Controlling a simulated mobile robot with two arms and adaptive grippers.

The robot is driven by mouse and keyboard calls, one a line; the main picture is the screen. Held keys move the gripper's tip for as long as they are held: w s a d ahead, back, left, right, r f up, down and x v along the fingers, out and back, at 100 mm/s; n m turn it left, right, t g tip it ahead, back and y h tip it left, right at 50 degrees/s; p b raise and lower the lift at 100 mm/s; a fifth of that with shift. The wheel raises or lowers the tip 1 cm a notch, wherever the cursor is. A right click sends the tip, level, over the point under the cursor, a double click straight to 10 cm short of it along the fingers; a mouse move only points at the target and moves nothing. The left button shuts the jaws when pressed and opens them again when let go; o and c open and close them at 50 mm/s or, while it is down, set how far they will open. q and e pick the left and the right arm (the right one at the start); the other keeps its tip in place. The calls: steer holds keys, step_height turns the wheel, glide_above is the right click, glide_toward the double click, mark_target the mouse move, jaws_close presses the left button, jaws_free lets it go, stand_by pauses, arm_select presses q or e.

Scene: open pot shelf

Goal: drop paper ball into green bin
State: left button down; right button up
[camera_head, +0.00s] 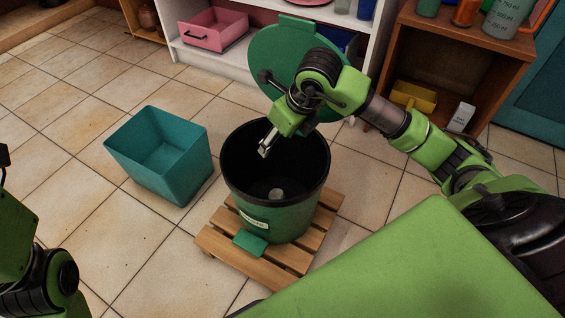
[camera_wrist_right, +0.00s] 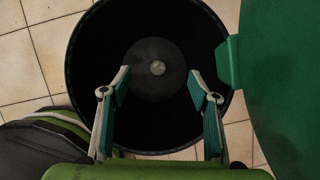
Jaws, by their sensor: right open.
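The green bin (camera_head: 270,215) stands on a wooden slatted pallet with its round green lid (camera_head: 270,62) swung up behind it. The paper ball (camera_head: 276,194) is a small pale lump on the dark floor inside the bin. In the right wrist view the paper ball (camera_wrist_right: 157,68) lies near the middle of the bin's bottom. My right gripper (camera_head: 265,149) is over the bin's mouth, pointing down into it. Its fingers (camera_wrist_right: 160,88) are spread apart with nothing between them. My left arm shows at the left edge, but its gripper is out of view.
A teal open bin (camera_head: 190,170) stands empty on the tiles to the left. The wooden pallet (camera_head: 222,245) sticks out around the green bin's base. A white shelf with a pink drawer (camera_head: 215,32) and a wooden cabinet (camera_head: 452,62) stand behind.

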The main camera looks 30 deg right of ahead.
steer(key=v, duration=1)
